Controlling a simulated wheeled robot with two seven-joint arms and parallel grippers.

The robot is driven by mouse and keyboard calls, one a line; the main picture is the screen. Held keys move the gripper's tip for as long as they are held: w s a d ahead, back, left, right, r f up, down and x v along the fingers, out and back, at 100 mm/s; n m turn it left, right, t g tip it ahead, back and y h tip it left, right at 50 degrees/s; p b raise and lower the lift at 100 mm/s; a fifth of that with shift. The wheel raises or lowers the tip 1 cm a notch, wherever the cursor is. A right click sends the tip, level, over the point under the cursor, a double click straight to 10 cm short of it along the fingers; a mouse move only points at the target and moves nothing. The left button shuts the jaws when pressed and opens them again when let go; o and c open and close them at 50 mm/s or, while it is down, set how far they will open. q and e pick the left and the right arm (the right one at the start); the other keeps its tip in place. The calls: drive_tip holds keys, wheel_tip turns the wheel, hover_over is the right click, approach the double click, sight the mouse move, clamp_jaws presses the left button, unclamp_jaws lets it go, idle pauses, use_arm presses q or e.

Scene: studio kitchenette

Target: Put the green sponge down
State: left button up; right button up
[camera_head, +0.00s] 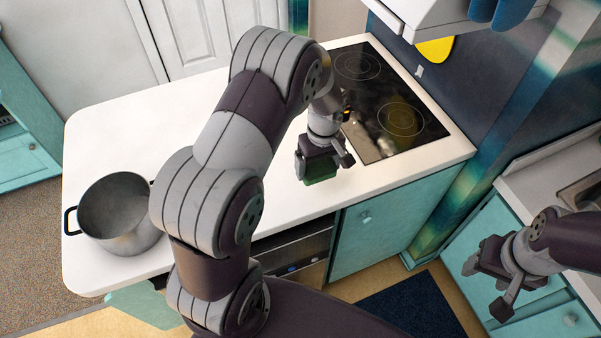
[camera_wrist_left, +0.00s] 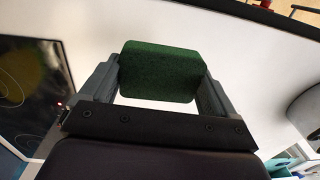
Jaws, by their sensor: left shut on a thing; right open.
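The green sponge (camera_wrist_left: 160,72) is held between the two fingers of my left gripper (camera_wrist_left: 158,88) in the left wrist view. In the head view, my left gripper (camera_head: 325,162) is over the white counter, just left of the cooktop, with the sponge (camera_head: 320,172) showing dark green below it. I cannot tell whether the sponge touches the counter. My right gripper (camera_head: 490,275) is open and empty at the lower right, in front of the teal cabinets.
A steel pot (camera_head: 118,212) stands on the left end of the white counter (camera_head: 110,135). The black cooktop (camera_head: 385,100) is set in the counter's right part. Bare counter lies between pot and cooktop, partly behind my left arm. A sink (camera_head: 580,190) is at the far right.

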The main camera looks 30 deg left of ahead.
use_arm(q)
drive_tip(key=p, duration=0.1)
hover_over(296, 183)
wheel_tip(296, 183, down, 3)
drive_tip(key=shift+w+d+f, duration=0.1)
drive_tip(key=shift+d, duration=0.05)
wheel_tip(296, 183, down, 4)
drive_tip(key=shift+r+p, duration=0.2)
drive_tip(key=shift+p, duration=0.6)
drive_tip(key=shift+f, duration=0.35)
drive_tip(key=shift+f, duration=0.1)
drive_tip(key=o, duration=0.7)
drive_tip(key=shift+o, duration=0.6)
